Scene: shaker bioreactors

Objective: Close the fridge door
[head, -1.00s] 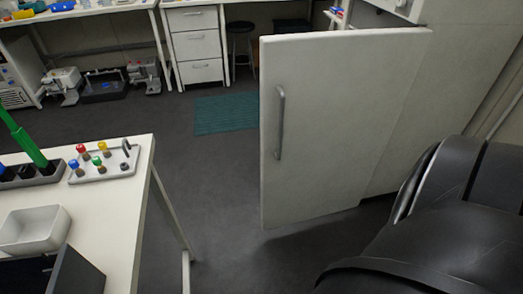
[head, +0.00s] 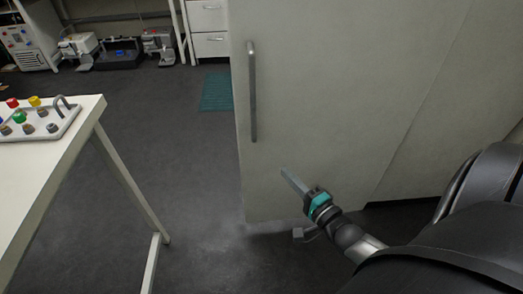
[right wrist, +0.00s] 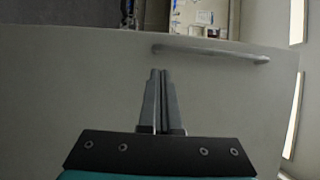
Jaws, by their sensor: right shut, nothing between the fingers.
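The fridge door (head: 310,130) is a pale grey panel on the right of the head view, standing open with its free edge to the left. Its upright metal handle (head: 252,92) is near that edge. The handle also shows in the right wrist view (right wrist: 210,53), lying across the door face (right wrist: 70,100). My right gripper (head: 283,172) is shut and empty in front of the door's lower part, below and right of the handle. I cannot tell whether its fingertips touch the door. My left gripper is not in view.
A white table (head: 50,165) with a rack of coloured caps (head: 42,124) stands at the left. Bare dark floor (head: 180,160) lies between table and door. A teal mat (head: 216,92), white drawers (head: 208,30) and bench machines (head: 118,50) are at the back.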

